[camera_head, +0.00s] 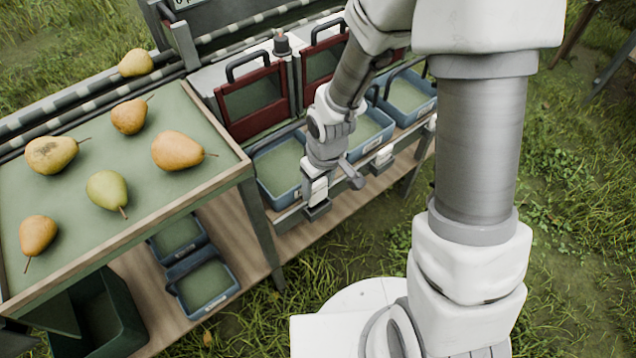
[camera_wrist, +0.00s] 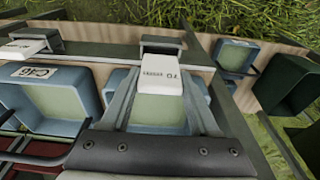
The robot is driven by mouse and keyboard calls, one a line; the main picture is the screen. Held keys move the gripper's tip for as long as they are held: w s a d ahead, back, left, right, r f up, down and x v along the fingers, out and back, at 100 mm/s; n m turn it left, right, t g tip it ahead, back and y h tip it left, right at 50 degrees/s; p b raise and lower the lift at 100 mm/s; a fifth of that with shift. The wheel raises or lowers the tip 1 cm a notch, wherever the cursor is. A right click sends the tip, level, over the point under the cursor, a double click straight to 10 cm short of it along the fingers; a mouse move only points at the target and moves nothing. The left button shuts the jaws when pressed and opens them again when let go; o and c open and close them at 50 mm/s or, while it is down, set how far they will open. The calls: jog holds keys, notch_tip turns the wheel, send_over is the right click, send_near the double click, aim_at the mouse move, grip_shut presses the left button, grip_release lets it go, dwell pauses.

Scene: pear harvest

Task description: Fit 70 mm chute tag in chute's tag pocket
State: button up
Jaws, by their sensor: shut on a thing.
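The 70 mm chute tag (camera_wrist: 161,75) is a white block printed "70" in the wrist view, text upside down. My gripper (camera_wrist: 160,88) is shut on it, one grey finger on each side. A dark bracket that looks like the tag pocket (camera_wrist: 160,42) is just beyond the tag's far end, on the front rail. I cannot tell whether the tag is inside it or only close to it. In the head view my gripper (camera_head: 318,188) is at the front rail, before the nearest blue tray (camera_head: 262,186); the tag (camera_head: 317,191) is partly hidden.
Other white tags sit along the rail (camera_head: 385,157), (camera_wrist: 22,48). Red gates (camera_head: 255,103) with black handles stand behind the blue trays. A table (camera_head: 75,232) with several pears is at left. Trays (camera_head: 205,286) and a dark bin (camera_head: 100,318) are on the lower shelf.

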aim_at(318, 201)
jog(key=shift+f+b, duration=0.8)
jog(key=shift+f, duration=0.1)
jog(key=shift+f, duration=0.1)
jog(key=shift+f+b, duration=0.75)
jog(key=shift+f, duration=0.05)
jog(key=shift+f, duration=0.2)
dwell(0.3)
jog(key=shift+f+b, duration=0.3)
jog(key=shift+b, duration=0.15)
jog(key=o, duration=1.4)
jog(key=shift+o, duration=0.4)
